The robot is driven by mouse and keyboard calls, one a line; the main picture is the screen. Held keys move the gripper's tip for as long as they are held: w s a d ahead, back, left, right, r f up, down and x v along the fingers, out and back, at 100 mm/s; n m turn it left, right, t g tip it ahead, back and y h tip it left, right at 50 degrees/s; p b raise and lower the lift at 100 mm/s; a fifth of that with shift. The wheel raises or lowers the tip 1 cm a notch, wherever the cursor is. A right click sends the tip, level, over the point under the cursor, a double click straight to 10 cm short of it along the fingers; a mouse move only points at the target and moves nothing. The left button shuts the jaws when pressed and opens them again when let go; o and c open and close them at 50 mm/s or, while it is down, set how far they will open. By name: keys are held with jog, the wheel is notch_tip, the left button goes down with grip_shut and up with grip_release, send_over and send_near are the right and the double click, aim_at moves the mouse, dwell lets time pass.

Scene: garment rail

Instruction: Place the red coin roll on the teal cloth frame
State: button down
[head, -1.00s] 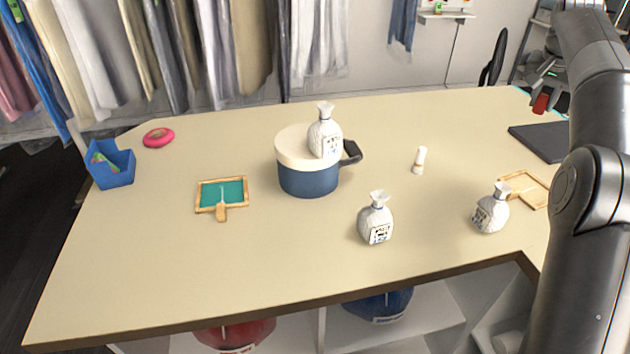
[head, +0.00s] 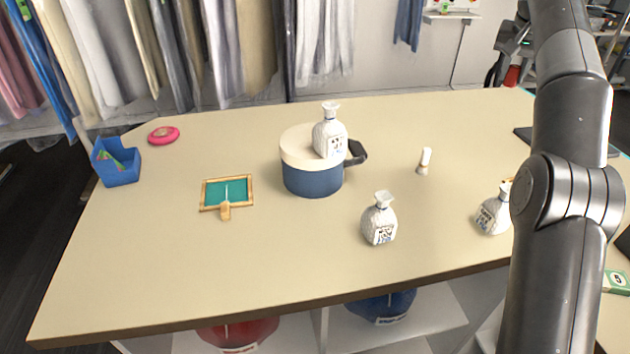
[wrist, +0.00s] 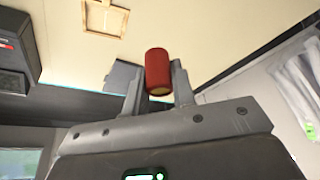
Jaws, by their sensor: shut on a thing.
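The red coin roll (wrist: 157,70) is held between the two fingers of my gripper (wrist: 158,88) in the wrist view, clear of the table. In the head view the roll (head: 512,76) shows as a small red patch beyond the far right table edge, with my gripper (head: 508,50) partly hidden by my arm. The teal cloth frame (head: 228,192) lies flat on the left half of the table, a wooden frame with teal cloth and a wooden-handled tool lying over its front edge. My gripper is far to its right.
A blue pot (head: 312,178) with a white bottle (head: 330,132) on its lid stands mid-table, between the frame and my arm. Two more bottles (head: 379,220) (head: 495,212), a small white cylinder (head: 425,160), a blue bin (head: 117,165) and a pink ring (head: 163,135) stand around. The front left is clear.

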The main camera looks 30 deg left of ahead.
jog(key=s+a+n+y, duration=0.1)
jog(key=s+a+n, duration=0.3)
jog(key=a, duration=0.8)
jog(key=n+g+y, duration=0.3)
jog(key=n, duration=0.7)
send_over(224, 205)
notch_tip(224, 205, down, 25)
jog(key=shift+f, duration=2)
